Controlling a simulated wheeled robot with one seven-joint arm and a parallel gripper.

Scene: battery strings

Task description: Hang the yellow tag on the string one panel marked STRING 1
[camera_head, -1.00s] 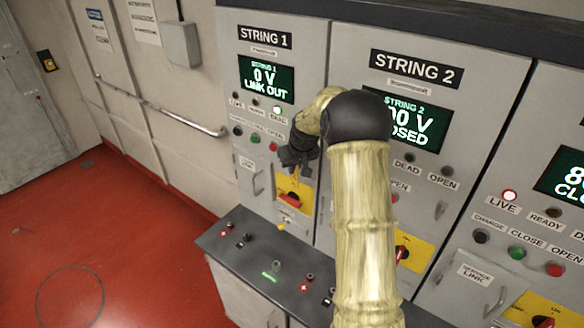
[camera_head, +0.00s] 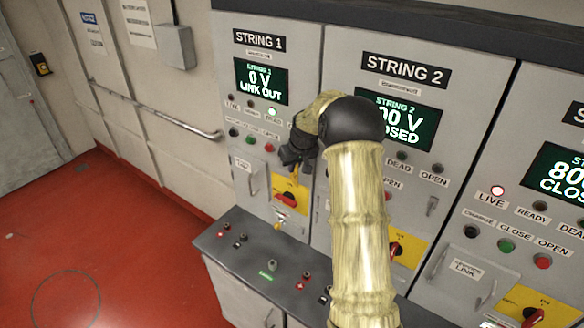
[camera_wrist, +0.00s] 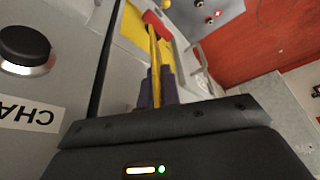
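The string one panel (camera_head: 238,178) stands left of centre, with its STRING 1 label (camera_head: 259,41) at the top and its display (camera_head: 261,82) reading 0 V, LINK OUT. Low on it is a yellow switch plate with a red handle (camera_head: 287,200); the handle also shows in the wrist view (camera_wrist: 153,18). My gripper (camera_head: 292,162) is in front of this panel, just above the handle. In the wrist view my gripper (camera_wrist: 157,88) is shut on a thin yellow strip, seen nearly edge-on, which looks like the yellow tag (camera_wrist: 155,58). Whether the tag touches the handle cannot be told.
The string two panel (camera_head: 405,70) stands to the right, reading CLOSED, with another live panel (camera_head: 497,190) beyond. A dark console ledge (camera_head: 240,262) with buttons juts out below. A small yellow item (camera_head: 278,226) is near its back edge. Red floor (camera_head: 130,250) is open at left.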

